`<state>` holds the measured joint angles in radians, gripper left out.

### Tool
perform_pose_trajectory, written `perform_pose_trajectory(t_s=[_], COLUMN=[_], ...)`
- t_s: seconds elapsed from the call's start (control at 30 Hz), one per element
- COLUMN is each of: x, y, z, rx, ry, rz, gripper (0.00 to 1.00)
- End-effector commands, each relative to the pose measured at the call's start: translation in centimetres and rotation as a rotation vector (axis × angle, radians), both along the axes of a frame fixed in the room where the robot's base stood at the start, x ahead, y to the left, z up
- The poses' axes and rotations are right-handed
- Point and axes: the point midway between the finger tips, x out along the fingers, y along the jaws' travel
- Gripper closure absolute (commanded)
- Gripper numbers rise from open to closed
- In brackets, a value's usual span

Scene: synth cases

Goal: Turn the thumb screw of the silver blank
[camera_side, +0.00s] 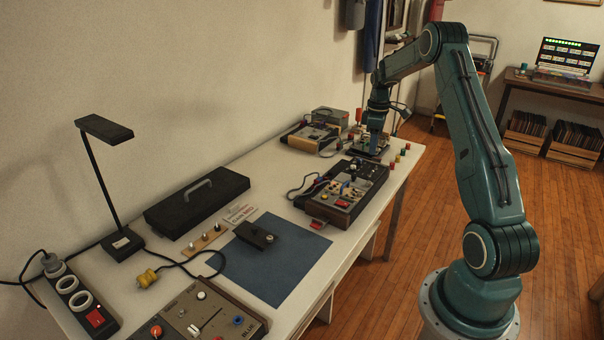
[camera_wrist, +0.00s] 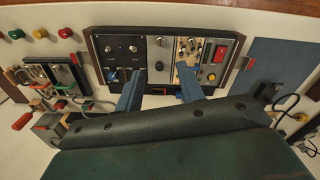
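The silver blank (camera_wrist: 159,53) appears to be the plain pale plate in the middle of the rack (camera_wrist: 94,58) in the wrist view. Small round screw heads show near its top (camera_wrist: 158,41) and lower down (camera_wrist: 159,66); I cannot tell which is the thumb screw. My gripper (camera_wrist: 160,90) is open, its two blue fingers apart with nothing seen between them, at the rack's lower edge in that view. In the side view my gripper (camera_side: 372,150) is at the far end of the bench, beyond the rack (camera_side: 345,190); its fingertips are hard to make out there.
A dark module with knobs (camera_wrist: 122,52) is left of the blank; a wired module (camera_wrist: 190,50) and a red-switch module (camera_wrist: 217,60) are right. A blue mat (camera_side: 265,270), black case (camera_side: 195,200), lamp (camera_side: 105,130) and BLUE panel (camera_side: 200,315) occupy the bench.

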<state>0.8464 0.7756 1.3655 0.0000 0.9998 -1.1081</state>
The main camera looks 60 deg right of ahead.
Motion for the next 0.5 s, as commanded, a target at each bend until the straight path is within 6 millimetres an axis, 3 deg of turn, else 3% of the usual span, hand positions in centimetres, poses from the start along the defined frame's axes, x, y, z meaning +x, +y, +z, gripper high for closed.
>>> perform_pose_trajectory(t_s=[0.27,0.5], x=[0.0,-0.1], y=[0.1,0.1], z=[-2.9,-6.5], rx=[0.002,0.002], ry=[0.003,0.003], rz=[0.0,0.0], gripper=[0.61,0.61])
